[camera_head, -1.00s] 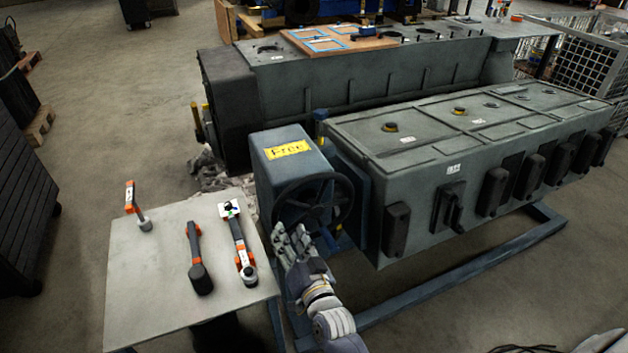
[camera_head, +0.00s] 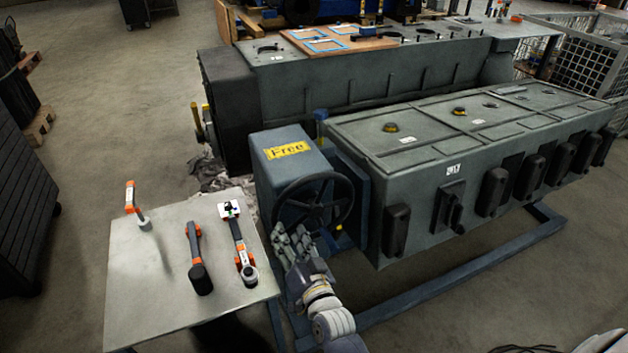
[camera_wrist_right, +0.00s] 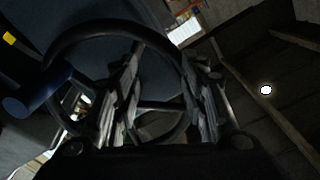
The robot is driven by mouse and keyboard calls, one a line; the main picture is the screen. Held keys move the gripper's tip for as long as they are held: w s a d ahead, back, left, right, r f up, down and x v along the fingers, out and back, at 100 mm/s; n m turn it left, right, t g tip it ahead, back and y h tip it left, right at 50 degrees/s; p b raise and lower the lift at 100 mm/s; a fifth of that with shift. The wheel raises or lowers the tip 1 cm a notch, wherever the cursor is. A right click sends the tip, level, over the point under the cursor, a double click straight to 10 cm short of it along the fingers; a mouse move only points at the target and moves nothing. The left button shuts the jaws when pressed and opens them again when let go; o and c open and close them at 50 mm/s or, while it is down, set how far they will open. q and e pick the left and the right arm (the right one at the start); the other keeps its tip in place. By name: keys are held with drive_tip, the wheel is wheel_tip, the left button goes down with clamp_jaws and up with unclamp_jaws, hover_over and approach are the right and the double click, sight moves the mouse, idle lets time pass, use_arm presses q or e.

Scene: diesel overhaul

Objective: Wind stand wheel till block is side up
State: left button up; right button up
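The engine block (camera_head: 425,180) lies in the blue stand, its long face with black covers toward me and its flat panelled face up. The black stand wheel (camera_head: 313,178) is on the front of the blue gearbox (camera_head: 285,150) marked "Free". My right gripper (camera_head: 290,236) is at the wheel's lower left, pointing up at it. In the right wrist view, the two fingers (camera_wrist_right: 162,95) are spread apart, with the wheel rim (camera_wrist_right: 100,28) behind and around them. Nothing is clearly clamped between them; contact with the wheel cannot be told. My left gripper is out of view.
A small table (camera_head: 160,290) at the left holds several orange-and-black tools. A second, larger block (camera_head: 370,75) stands behind. The stand's blue base rail (camera_head: 460,270) runs along the floor at the right. A wire cage (camera_head: 585,60) is at the back right.

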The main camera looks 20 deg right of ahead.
drive_tip(key=s+p, duration=0.3)
drive_tip(key=s, duration=0.4)
drive_tip(key=shift+d, duration=0.1)
